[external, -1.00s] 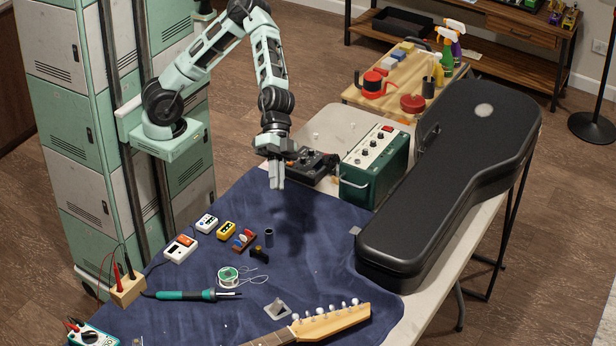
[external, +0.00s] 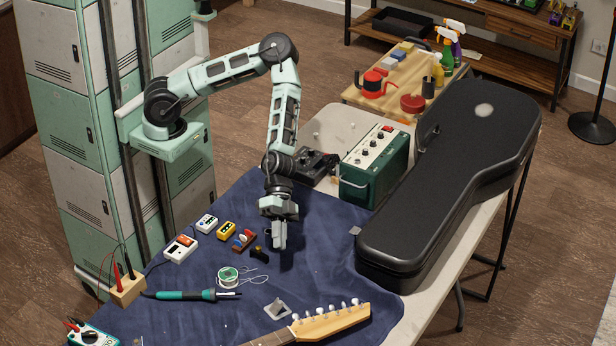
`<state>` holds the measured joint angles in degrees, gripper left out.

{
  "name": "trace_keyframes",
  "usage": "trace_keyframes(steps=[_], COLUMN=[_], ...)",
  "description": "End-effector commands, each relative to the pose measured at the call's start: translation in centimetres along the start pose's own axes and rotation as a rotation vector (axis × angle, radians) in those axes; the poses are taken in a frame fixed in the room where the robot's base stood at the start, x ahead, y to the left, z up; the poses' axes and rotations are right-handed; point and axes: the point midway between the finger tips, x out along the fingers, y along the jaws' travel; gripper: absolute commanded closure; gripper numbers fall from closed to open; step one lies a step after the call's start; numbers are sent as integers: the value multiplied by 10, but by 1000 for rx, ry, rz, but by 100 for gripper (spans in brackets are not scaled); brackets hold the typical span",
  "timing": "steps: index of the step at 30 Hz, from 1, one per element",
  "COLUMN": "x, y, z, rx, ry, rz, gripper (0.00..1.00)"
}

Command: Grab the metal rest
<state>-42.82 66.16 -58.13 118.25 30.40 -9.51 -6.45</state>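A small grey metal piece, which looks like the metal rest (external: 278,308), lies on the blue cloth (external: 330,270) near the guitar headstock (external: 330,322). It is small in the view, and its exact shape is hard to make out. My gripper (external: 280,244) points down over the cloth, above and behind the metal rest in the picture and clearly apart from it. Its fingers look close together, but the view does not show whether there is a gap. I see nothing held between them.
The soldering iron (external: 190,295) and solder spool (external: 229,276) lie left of the rest. Small pedals (external: 243,239) and a black clip-like item (external: 259,254) are near my gripper. A black guitar case (external: 440,190) and green amplifier (external: 374,168) stand on the right. Cloth right of my gripper is clear.

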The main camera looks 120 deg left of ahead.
Motion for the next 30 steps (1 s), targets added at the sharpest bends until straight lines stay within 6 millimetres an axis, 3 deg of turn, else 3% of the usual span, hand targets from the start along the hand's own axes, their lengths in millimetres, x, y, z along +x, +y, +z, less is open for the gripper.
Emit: trace_keyframes(steps=[15, 23, 30], x=[99, 119, 153], y=[2, 1, 1], z=[0, 0, -1], rx=[1, 0, -1], ry=[-3, -2, -2], rz=[1, 0, 0], gripper=[92, 92, 92])
